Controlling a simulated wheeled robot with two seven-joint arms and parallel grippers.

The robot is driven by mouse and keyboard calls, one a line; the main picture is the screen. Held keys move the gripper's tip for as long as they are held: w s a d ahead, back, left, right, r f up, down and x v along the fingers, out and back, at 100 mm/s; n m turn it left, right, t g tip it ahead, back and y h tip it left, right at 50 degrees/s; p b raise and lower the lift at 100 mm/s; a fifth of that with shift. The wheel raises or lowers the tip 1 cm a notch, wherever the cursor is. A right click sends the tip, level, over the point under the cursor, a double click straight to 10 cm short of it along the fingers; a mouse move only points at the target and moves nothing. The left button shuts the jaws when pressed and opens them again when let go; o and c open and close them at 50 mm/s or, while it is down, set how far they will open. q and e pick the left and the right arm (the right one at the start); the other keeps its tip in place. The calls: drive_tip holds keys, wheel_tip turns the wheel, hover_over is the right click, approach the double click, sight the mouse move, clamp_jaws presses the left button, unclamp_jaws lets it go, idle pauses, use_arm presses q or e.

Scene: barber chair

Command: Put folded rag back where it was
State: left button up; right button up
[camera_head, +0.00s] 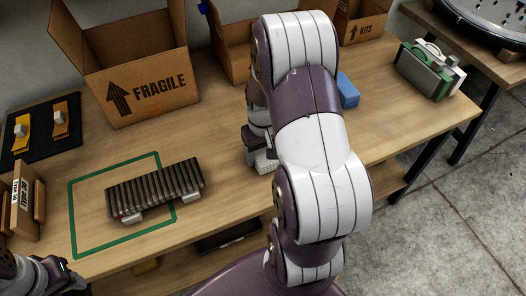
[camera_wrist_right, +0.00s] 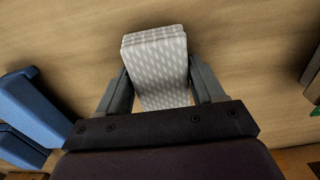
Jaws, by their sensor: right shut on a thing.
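The folded rag (camera_wrist_right: 158,52) is grey with a pale pattern and several layers. In the right wrist view it sits between the two fingers of my right gripper (camera_wrist_right: 161,86), which is shut on it. The wooden tabletop lies beyond it; I cannot tell whether the rag touches it. In the head view a pale part of the rag (camera_head: 265,167) shows at my right gripper (camera_head: 259,153), near the middle of the workbench (camera_head: 225,155). My right arm hides part of this area. My left gripper (camera_head: 55,275) is at the lower left corner, partly cut off, its jaws unclear.
A dark ribbed object (camera_head: 155,190) lies across the green outline (camera_head: 115,165). A FRAGILE box (camera_head: 150,90) and other boxes stand along the back. A blue block (camera_head: 348,91) is right of my arm. A green-and-white item (camera_head: 430,68) stands near the right end.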

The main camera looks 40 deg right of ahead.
sight(263, 152)
drive_tip(key=o, duration=1)
drive_tip(key=shift+f, duration=0.15)
drive_tip(key=shift+r, duration=0.45)
wheel_tip(263, 152, up, 11)
drive_tip(key=p, duration=0.3)
drive_tip(key=s+a+f+n, duration=0.1)
drive_tip(key=s+a, duration=0.1)
drive_tip(key=a, duration=0.5)
drive_tip(key=s+a+n+t, duration=0.1)
drive_tip(key=a+n, duration=0.1)
drive_tip(key=a, duration=0.6)
drive_tip(key=shift+s+a+f, duration=0.15)
drive_tip(key=shift+s+f, duration=0.2)
drive_tip(key=shift+f, duration=0.05)
